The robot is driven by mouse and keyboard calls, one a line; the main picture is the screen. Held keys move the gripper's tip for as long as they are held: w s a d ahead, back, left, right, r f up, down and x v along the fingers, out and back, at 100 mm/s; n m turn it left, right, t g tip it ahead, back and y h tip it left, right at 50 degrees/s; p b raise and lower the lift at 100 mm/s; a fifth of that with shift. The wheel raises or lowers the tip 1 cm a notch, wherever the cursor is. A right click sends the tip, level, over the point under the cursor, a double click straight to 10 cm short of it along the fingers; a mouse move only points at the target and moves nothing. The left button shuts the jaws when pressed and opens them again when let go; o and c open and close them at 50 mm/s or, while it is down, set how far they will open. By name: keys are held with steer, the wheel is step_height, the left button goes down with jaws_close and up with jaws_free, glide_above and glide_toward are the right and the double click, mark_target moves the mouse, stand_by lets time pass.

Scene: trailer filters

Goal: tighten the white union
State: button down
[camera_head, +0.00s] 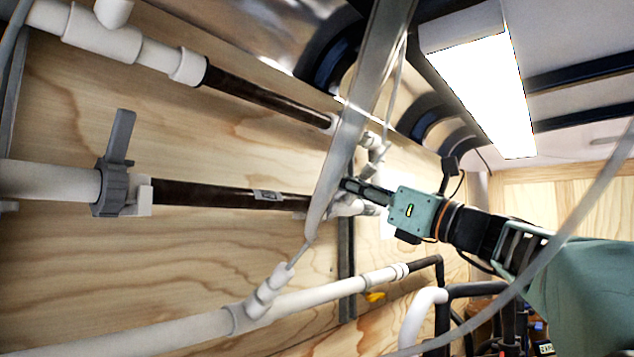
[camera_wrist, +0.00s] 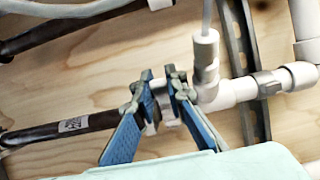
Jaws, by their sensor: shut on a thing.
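My gripper (camera_wrist: 164,84) is shut on the white union (camera_wrist: 166,108), with one blue finger on each side of it. The union joins the dark pipe (camera_wrist: 75,128) on the left to a white tee (camera_wrist: 228,94) on the right. The fingers cover much of the union. In the head view my gripper (camera_head: 362,188) reaches in from the right to the right end of the middle dark pipe (camera_head: 215,194). A grey hanging strip partly hides the union there, and its threads cannot be made out.
A grey-handled valve (camera_head: 113,175) sits on the same pipe line at left. Another dark pipe (camera_head: 265,92) runs above and a white pipe (camera_head: 330,290) below, along the plywood wall (camera_head: 70,245).

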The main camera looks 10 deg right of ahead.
mark_target(335, 192)
steer(key=shift+w+a+r+g+h+p, duration=0.1)
steer(key=shift+r+g+h+p, duration=0.25)
steer(key=shift+p, duration=0.85)
steer(key=shift+w+a+r+g+h+p, duration=0.15)
steer(key=shift+r+p, duration=0.3)
steer(key=shift+p, duration=0.7)
steer(key=p, duration=0.3)
steer(key=g+h+p, duration=0.1)
steer(key=p, duration=0.2)
steer(key=shift+w+a+r+g+h, duration=0.25)
steer(key=shift+r+g+h, duration=0.05)
steer(key=shift+r, duration=0.05)
steer(key=shift+w+a+g+h+p, duration=0.2)
steer(key=shift+g+h+p, duration=0.2)
steer(key=shift+p, duration=0.6)
steer(key=shift+w+a+g+h+p, duration=0.2)
steer(key=shift+w+g+h+p, duration=0.1)
steer(key=shift+g+h, duration=0.2)
steer(key=c, duration=1.9)
jaws_free()
steer(key=shift+a, duration=0.1)
steer(key=shift+c, duration=0.2)
steer(key=shift+s+f, duration=0.1)
